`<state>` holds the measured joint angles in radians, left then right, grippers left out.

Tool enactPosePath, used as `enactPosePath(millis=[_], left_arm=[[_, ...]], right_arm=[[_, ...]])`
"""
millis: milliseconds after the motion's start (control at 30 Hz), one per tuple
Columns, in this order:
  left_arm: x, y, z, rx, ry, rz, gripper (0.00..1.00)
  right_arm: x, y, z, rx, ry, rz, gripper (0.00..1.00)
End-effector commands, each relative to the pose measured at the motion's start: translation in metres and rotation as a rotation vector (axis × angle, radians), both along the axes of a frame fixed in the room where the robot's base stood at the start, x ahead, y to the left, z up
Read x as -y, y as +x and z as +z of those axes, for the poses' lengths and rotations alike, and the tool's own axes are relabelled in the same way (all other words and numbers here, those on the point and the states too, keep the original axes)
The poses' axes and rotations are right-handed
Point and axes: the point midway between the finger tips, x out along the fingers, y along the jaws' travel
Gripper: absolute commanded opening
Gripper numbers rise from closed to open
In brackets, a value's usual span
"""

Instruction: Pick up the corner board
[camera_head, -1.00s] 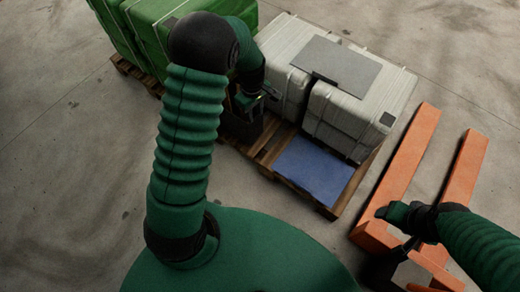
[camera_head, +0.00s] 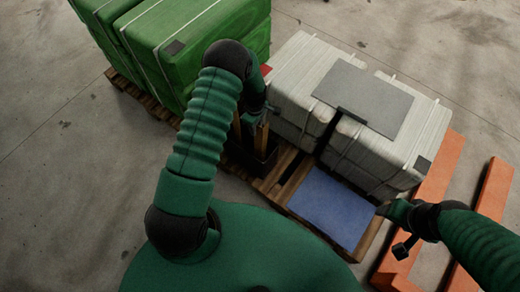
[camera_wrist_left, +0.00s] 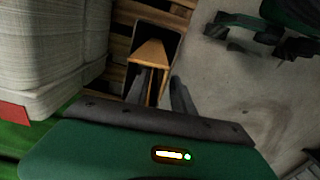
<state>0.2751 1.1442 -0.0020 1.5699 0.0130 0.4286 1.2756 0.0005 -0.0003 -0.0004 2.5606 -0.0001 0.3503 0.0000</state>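The tan, angled corner board (camera_wrist_left: 150,52) stands in a dark open-topped bin (camera_wrist_left: 168,22) in the left wrist view. In the head view the bin (camera_head: 245,158) stands at the near left end of the wooden pallet, with narrow tan board edges (camera_head: 237,126) rising from it. My left gripper (camera_wrist_left: 160,80) is at the board; its two fingers are apart, with the board between or just beyond them. Whether they touch it I cannot tell. In the head view my left gripper (camera_head: 262,110) is partly hidden by its arm. My right gripper (camera_head: 388,210) hangs at the right, its fingers unclear.
Wrapped pale sack stacks (camera_head: 375,150) with a grey sheet (camera_head: 365,98) on top stand on the pallet (camera_head: 272,185). A blue sheet (camera_head: 330,208) lies at its near end. Green-wrapped stacks (camera_head: 190,50) stand behind left. Floor at left is clear.

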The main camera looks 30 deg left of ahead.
Motion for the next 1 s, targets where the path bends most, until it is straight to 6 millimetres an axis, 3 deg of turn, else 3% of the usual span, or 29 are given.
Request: enactPosePath(millis=[267,500,1000], left_arm=[[0.0035,0.0003,-0.0031,0.002,0.007,-0.001,0.28],[0.0023,0.0003,-0.004,0.001,0.004,-0.001,0.0],[0.0018,-0.0004,-0.0064,-0.002,0.004,-0.001,0.0]], right_arm=[[-0.0004,0.0003,-0.0008,0.001,0.0,0.001,0.62],[-0.0001,0.0003,-0.0008,0.0,0.0,0.0,0.62],[-0.0003,0.0003,-0.0013,0.0,0.0,0.001,0.62]])
